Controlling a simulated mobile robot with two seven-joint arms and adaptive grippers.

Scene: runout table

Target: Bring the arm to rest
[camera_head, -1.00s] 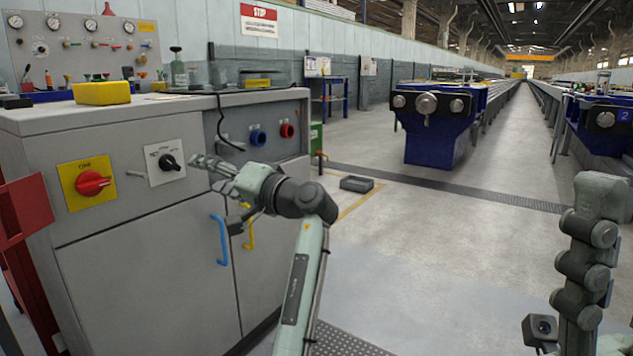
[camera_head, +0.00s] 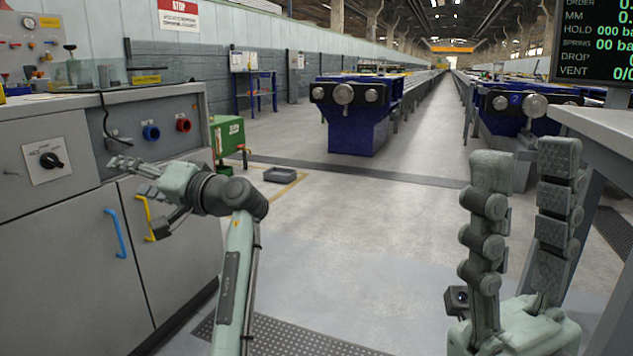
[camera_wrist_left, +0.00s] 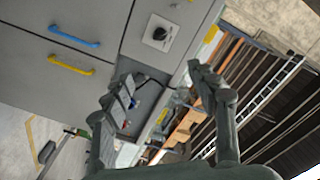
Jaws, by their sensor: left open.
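My left gripper (camera_head: 118,172) is open and empty, in front of the grey cabinet (camera_head: 60,250) at the left. It is to the right of the black rotary knob (camera_head: 48,160) on its white plate, and clear of it. In the left wrist view, the two fingers of my left gripper (camera_wrist_left: 162,82) stand apart, with the knob (camera_wrist_left: 160,33) beyond them. My right gripper (camera_head: 524,160) is at the lower right, fingers pointing up and apart, with nothing visible between them.
The cabinet has a blue handle (camera_head: 115,233), a yellow handle (camera_head: 147,217) and blue and red sockets. A green box (camera_head: 236,132) and a dark tray (camera_head: 280,175) stand beyond. A pale table (camera_head: 600,128) and dark screen (camera_head: 597,42) are at the right. The middle floor is open.

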